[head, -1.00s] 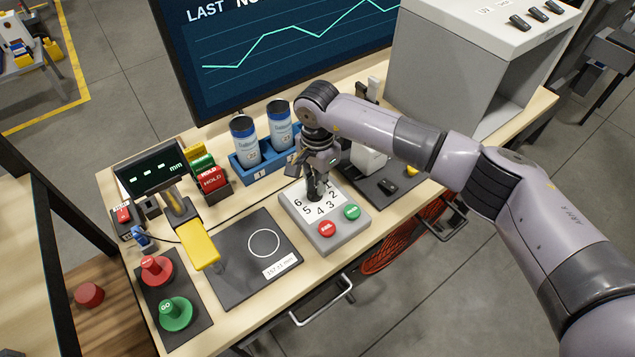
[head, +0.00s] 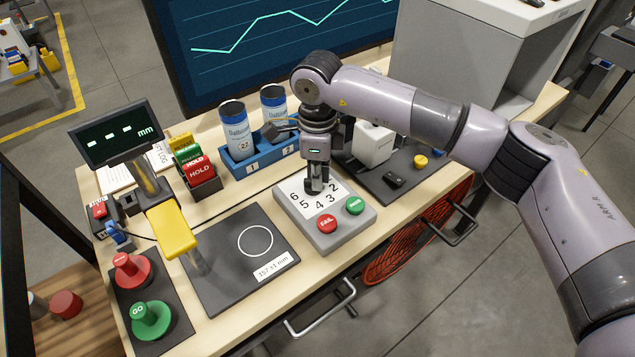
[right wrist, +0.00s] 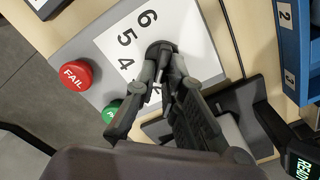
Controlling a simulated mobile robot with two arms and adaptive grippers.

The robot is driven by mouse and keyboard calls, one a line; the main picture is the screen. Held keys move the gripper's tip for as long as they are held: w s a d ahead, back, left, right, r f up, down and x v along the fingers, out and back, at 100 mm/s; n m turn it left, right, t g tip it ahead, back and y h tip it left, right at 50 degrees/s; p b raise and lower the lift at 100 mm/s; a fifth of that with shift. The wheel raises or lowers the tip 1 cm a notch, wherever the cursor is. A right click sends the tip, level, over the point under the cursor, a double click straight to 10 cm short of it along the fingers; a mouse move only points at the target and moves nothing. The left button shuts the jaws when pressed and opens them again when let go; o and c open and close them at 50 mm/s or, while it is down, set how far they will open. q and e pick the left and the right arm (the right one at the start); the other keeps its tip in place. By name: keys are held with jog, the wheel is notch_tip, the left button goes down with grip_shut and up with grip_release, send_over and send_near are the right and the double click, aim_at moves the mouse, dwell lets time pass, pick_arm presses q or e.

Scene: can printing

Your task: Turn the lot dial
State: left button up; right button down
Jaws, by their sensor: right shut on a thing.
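The lot dial box is a grey box (head: 323,236) on the bench with a white numbered plate, a red FAIL button (head: 327,224) and a green button (head: 354,205). My right gripper (head: 317,188) points down over the plate. In the right wrist view its fingers (right wrist: 165,75) are shut on the dark round dial knob (right wrist: 161,48), in the middle of the numbers. The numbers 6, 5 and 4 show beside it; the fingers cover part of the rest. Which number the dial points at cannot be told. My left gripper is not in view.
A blue rack (head: 262,168) with two cans stands behind the box. To the left are a dark plate with a circle (head: 232,275), a yellow-headed gauge (head: 173,230) and red and green GO knobs. A grey housing (head: 470,70) stands at the back right.

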jog(key=m+b, duration=0.2)
jog(key=m, duration=0.1)
jog(key=shift+s+f+m+b, duration=0.1)
jog(key=shift+f+m+b, duration=0.05)
jog(key=shift+m+b, duration=0.25)
jog(key=m+b, duration=0.2)
jog(key=m, duration=0.1)
jog(key=shift+s+a+m, duration=0.1)
jog(key=shift+s+m, duration=0.05)
jog(key=shift+m, duration=0.15)
jog(key=m+b, duration=0.2)
jog(key=m, duration=0.1)
jog(key=shift+a, duration=0.15)
jog(key=shift+s+r+m+b, duration=0.1)
jog(key=shift+r+m+b, duration=0.1)
jog(key=shift+m+b, duration=0.8)
jog(key=shift+m, duration=0.4)
jog(key=c, duration=1.7)
grip_release()
